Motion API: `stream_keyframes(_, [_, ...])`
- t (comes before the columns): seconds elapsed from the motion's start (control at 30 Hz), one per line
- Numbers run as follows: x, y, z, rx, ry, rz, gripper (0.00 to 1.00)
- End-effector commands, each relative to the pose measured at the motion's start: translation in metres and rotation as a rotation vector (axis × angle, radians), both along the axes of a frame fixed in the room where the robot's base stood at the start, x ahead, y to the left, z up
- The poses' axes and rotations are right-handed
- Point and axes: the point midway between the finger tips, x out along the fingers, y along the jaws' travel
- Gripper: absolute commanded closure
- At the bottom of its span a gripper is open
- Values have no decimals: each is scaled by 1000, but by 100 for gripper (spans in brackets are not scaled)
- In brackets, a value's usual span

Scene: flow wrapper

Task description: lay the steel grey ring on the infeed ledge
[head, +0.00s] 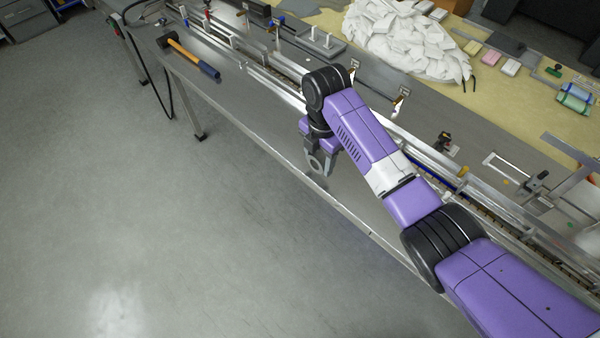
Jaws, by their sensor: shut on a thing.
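My gripper (319,158) is in the middle of the head view, at the end of my purple arm. It is shut on the steel grey ring (313,163), which hangs upright below the fingers with its hole partly visible. The infeed ledge (235,108) looks to be the long grey metal strip along the near side of the machine. The ring shows in front of this strip near its front edge. I cannot tell whether it touches the strip or is held above it. My arm hides part of the ledge to the right.
A hammer (195,60) with an orange and blue handle lies on the ledge at the far left. Metal rails (255,75) run behind the ledge. A heap of white packets (405,40) lies on the yellow table beyond. Open floor is at the left front.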

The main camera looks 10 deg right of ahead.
Motion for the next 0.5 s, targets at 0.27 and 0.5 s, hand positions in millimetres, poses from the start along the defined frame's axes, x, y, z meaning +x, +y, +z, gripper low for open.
stream_keyframes(0.27, [11,-61,35,-2,-1,41,86])
stream_keyframes(0.5, [11,-69,34,0,0,52,86])
